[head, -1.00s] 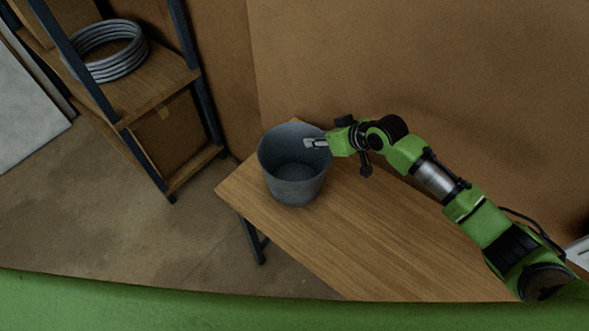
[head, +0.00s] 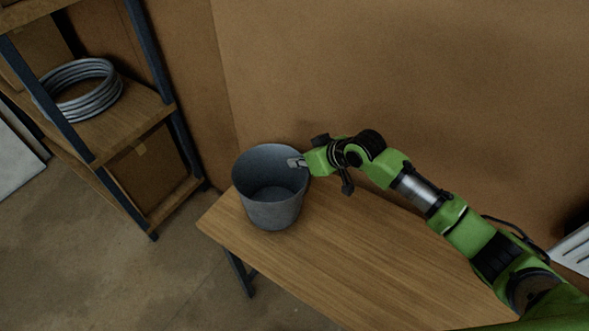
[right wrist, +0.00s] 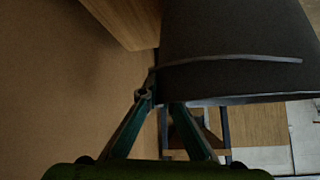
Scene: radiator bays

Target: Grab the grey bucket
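The grey bucket (head: 272,213) stands upright at the left end of the wooden table (head: 345,270), with its open top showing in the head view. My right gripper (head: 297,162) is at the bucket's right rim, one finger showing inside the opening. In the right wrist view the bucket (right wrist: 235,45) fills the upper right. The fingers (right wrist: 162,100) straddle its wall near the rim and look shut on it. The rim hides the tip of one finger. Whether the bucket's base touches the table is hard to tell. My left gripper is not in view.
A shelf rack (head: 125,140) with a coil of grey hose (head: 80,92) and a cardboard box (head: 158,172) stands at the left. A brown wall (head: 400,70) runs close behind the table. The tabletop right of the bucket is clear below my right arm.

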